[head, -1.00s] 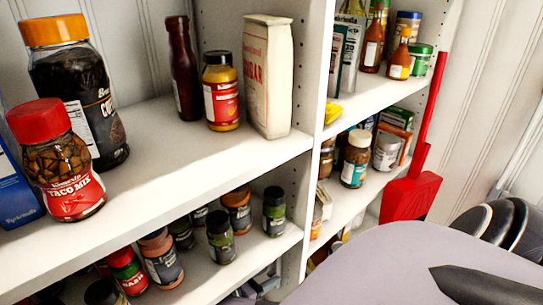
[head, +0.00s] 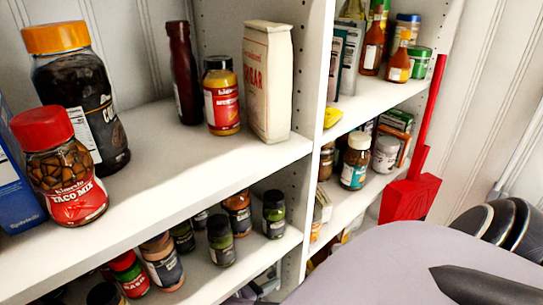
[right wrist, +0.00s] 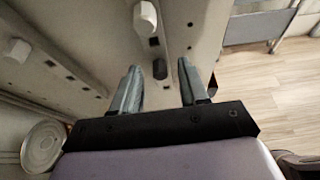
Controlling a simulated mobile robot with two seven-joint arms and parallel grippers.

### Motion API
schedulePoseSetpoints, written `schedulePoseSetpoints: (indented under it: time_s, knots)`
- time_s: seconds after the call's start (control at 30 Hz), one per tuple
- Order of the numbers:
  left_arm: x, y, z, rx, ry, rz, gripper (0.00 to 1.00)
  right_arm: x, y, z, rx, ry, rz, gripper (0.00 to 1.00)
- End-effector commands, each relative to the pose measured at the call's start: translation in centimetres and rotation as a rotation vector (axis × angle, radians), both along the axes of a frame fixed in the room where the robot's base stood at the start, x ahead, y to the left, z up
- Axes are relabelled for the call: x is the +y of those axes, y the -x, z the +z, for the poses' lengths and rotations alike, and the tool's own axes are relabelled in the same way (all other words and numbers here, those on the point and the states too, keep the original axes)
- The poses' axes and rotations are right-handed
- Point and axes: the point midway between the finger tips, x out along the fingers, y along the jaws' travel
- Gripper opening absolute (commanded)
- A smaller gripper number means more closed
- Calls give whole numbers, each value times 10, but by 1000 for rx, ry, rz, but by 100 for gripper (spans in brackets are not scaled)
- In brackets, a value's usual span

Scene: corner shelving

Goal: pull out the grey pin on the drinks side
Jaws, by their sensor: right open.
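A small dark grey pin (right wrist: 160,69) sticks out of the pale shelf panel (right wrist: 178,42) in the right wrist view. It is between and slightly beyond the fingertips of my right gripper (right wrist: 158,73). The gripper is open, with one finger on each side of the pin and visible gaps. A white pin (right wrist: 145,18) is above it on the same panel, with dark holes nearby. The pins cannot be made out in the head view, where a pale purple-grey part of my right arm covers the lower right. My left gripper is not in view.
Another white pin (right wrist: 18,50) and a round metal lid (right wrist: 43,147) are at the left of the wrist view; wooden floor (right wrist: 275,90) is at right. In the head view, jars and bottles fill the white shelves, and a red dustpan (head: 409,199) stands at right.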

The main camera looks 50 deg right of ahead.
Motion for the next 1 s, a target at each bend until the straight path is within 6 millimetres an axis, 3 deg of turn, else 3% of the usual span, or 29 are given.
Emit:
schedulePoseSetpoints:
  time_s: [0.13,0.17,0.27,0.3,0.37,0.4,0.5,0.57,0.87,1.0]
  knots:
    - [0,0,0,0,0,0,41,0,0,0,0,0,0,44]
    - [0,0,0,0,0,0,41,0,0,0,0,0,0,37]
    - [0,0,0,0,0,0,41,0,0,0,0,0,0,5]
    - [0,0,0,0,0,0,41,0,0,0,0,0,0,0]
    - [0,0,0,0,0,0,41,0,0,0,0,0,0,0]
    - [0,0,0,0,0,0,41,0,0,0,0,0,0,36]
    - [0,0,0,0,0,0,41,0,0,0,0,0,0,68]
    - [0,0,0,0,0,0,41,0,0,0,0,0,0,85]
    - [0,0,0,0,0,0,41,1,0,0,0,0,0,85]
    - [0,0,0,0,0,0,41,15,-2,6,-1,-3,2,85]
